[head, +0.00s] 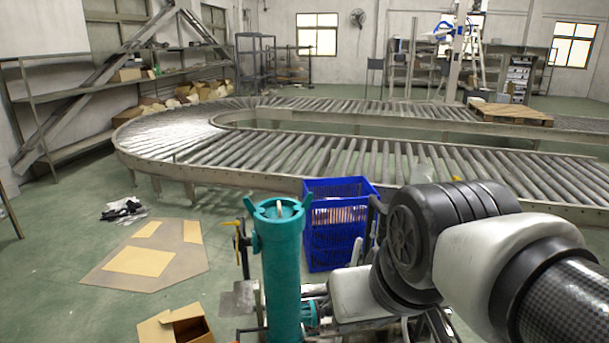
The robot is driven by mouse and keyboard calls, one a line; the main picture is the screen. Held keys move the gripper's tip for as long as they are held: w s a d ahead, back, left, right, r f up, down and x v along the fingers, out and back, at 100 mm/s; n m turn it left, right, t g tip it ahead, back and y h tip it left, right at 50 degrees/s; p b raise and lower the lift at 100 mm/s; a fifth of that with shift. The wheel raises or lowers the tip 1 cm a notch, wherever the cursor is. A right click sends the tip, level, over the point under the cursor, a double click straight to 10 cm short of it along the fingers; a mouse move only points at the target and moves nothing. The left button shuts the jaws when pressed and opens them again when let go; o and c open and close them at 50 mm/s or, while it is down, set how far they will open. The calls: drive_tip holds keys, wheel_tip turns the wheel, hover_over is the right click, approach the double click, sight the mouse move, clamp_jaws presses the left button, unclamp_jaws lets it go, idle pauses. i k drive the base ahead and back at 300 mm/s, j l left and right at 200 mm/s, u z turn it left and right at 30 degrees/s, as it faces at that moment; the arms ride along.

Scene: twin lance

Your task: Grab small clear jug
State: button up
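I cannot make out a small clear jug for certain. My arm comes in from the lower right and covers part of the conveyor and floor. My gripper is not in view.
A long curved roller conveyor (385,157) spans the middle. A blue crate (330,236) stands before it, behind a teal upright cylinder (281,262). Flattened cardboard (150,256) and an open box (186,328) lie left. Shelves (130,90) line the left wall.

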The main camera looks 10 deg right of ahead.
sight(420, 174)
drive_tip(key=i+l, duration=0.3)
drive_tip(key=l, duration=0.15)
drive_tip(key=i+l, duration=0.25)
drive_tip(key=l, duration=0.2)
drive_tip(key=i+l, duration=0.3)
drive_tip(key=l, duration=0.15)
drive_tip(key=i+l, duration=0.25)
drive_tip(key=l, duration=0.2)
drive_tip(key=i+l, duration=0.3)
drive_tip(key=l, duration=0.15)
drive_tip(key=i+l, duration=0.3)
drive_tip(key=l, duration=0.15)
